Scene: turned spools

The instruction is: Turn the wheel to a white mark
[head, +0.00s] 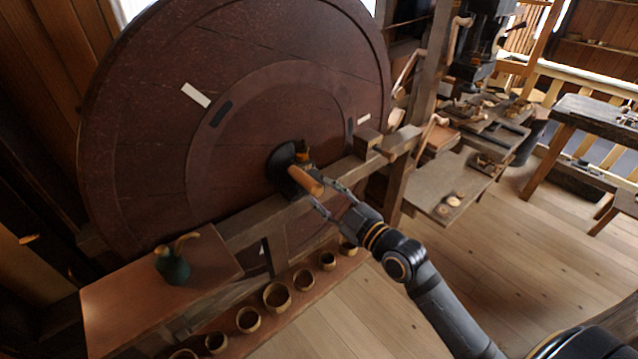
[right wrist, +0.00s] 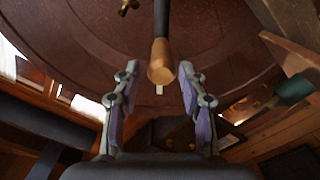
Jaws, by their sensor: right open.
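The wheel (head: 150,150) is a large dark red-brown wooden disc, standing upright at the left of the head view. It bears a white mark (head: 195,95) at its upper left and a smaller white mark (head: 363,120) at its right. A wooden crank handle (head: 306,181) sticks out near the hub. My right gripper (head: 325,195) is open around the handle's end. In the right wrist view the handle (right wrist: 160,62) lies between the two open fingers (right wrist: 158,78), with gaps on both sides. My left gripper is not in view.
A wooden beam (head: 258,222) crosses in front of the wheel. A green vase (head: 173,265) stands on a low table (head: 110,315) at left. Several small bowls (head: 276,296) line a shelf below. A workbench (head: 450,185) stands at right; the floor (head: 500,270) there is clear.

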